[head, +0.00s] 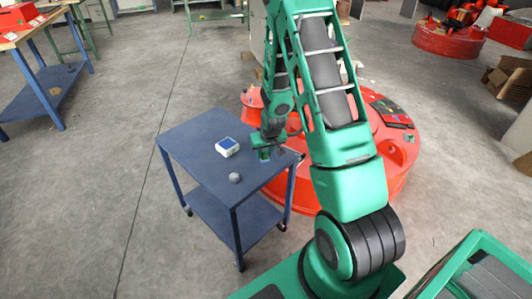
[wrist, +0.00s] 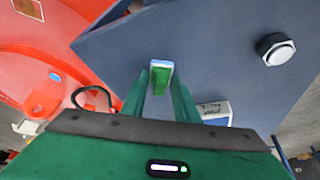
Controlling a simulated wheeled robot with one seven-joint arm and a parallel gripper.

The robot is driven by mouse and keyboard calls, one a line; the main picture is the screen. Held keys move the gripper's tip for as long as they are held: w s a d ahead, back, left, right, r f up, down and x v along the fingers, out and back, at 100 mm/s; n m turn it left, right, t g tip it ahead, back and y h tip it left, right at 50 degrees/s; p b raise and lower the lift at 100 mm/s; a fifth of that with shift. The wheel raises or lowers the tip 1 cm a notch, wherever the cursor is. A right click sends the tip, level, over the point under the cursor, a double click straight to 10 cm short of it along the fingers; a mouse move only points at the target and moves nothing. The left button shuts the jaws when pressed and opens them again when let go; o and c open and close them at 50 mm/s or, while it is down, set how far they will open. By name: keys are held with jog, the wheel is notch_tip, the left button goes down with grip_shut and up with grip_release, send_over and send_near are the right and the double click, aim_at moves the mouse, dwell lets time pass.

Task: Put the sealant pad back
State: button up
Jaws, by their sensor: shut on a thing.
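My gripper (head: 265,155) is over the right part of the blue cart (head: 190,134), near its edge beside the red magnet. In the wrist view its fingers (wrist: 161,88) are closed on a small block, which I take to be the sealant pad (wrist: 161,74). The block shows a green face and a white and blue edge. In the head view my gripper hides it. I cannot tell whether it touches the cart top.
A white box with a blue top (head: 227,147) and a grey hexagonal piece (head: 235,178) stand on the cart. The large round red magnet (head: 390,160) is just right of it, with dark and coloured items (head: 393,115) on top. Open floor (head: 100,170) lies left.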

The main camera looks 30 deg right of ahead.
jog(key=o, duration=0.9)
jog(key=shift+r, duration=0.5)
jog(key=s+r+m+g, duration=0.1)
jog(key=s+r+g, duration=0.1)
jog(key=s+r, duration=1.7)
jog(key=s+a+r, duration=0.1)
jog(key=s+r, duration=0.2)
jog(key=s, duration=0.2)
jog(key=s+a+r+m+g+y, duration=0.1)
jog(key=s+r, duration=0.2)
jog(key=s, duration=0.3)
jog(key=s+a+r+m+g, duration=0.1)
jog(key=s+r, duration=0.2)
jog(key=s, duration=0.3)
jog(key=shift+a+r, duration=0.2)
jog(key=shift+a, duration=0.15)
